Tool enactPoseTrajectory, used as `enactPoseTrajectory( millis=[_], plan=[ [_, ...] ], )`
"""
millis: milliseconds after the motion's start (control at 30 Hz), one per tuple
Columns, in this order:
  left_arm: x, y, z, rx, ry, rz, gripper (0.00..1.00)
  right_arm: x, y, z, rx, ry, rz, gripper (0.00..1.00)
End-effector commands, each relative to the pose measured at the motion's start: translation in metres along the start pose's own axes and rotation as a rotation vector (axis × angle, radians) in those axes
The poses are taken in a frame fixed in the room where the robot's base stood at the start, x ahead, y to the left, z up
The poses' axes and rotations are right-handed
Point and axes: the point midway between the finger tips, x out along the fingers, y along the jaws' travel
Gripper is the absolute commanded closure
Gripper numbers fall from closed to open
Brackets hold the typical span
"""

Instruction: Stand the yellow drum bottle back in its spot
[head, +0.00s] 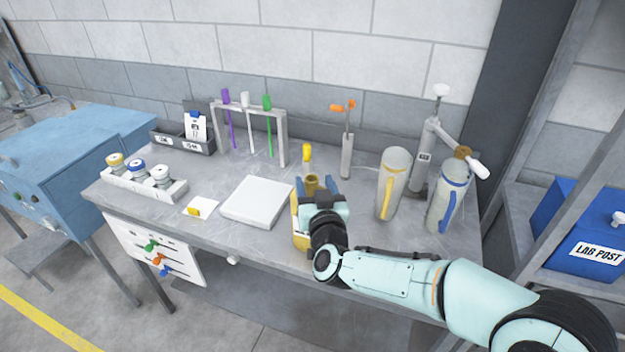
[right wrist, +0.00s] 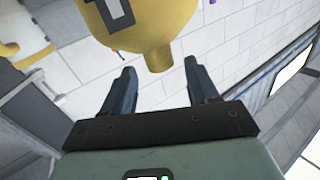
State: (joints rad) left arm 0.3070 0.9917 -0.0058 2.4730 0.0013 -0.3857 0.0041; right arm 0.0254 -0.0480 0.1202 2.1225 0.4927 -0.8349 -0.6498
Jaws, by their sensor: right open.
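The yellow drum bottle (right wrist: 145,22) fills the top of the right wrist view, with a dark mark on a pale label and a narrower neck (right wrist: 158,60). In the head view, part of a yellow body (head: 298,232) shows on the bench near its front edge, mostly hidden by my right gripper. My right gripper (head: 322,190) is open. In the right wrist view its fingertips (right wrist: 159,75) are spread to either side of the neck, with visible gaps; the bottle is not gripped. My left gripper is not in view.
A pale flat box (head: 258,202) lies left of my gripper. A yellow-striped jug (head: 393,180) and a blue-striped jug (head: 448,197) stand to the right. A rack (head: 283,140) with coloured sticks is behind. A white holder (head: 145,186) with three capped items sits at left.

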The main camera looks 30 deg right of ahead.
Motion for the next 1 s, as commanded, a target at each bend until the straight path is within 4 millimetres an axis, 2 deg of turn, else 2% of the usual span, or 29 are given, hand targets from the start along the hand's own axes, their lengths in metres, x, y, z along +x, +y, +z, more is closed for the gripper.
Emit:
enactPoseTrajectory(
  millis=[33, 200, 400, 567, 1000],
  plan=[
    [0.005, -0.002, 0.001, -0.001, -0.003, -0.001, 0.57, -0.013, 0.000, 0.001, 0.000, 0.002, -0.003, 0.41],
    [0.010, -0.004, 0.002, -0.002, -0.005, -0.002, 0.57, -0.050, 0.000, 0.001, 0.000, 0.002, -0.002, 0.41],
    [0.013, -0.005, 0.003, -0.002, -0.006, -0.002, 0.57, -0.077, 0.000, 0.000, 0.000, 0.002, 0.000, 0.41],
    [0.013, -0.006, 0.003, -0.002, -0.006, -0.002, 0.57, -0.085, 0.000, 0.000, -0.001, 0.002, 0.000, 0.41],
    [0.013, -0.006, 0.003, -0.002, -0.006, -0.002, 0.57, -0.085, 0.000, 0.000, -0.001, 0.001, 0.000, 0.41]
  ],
)
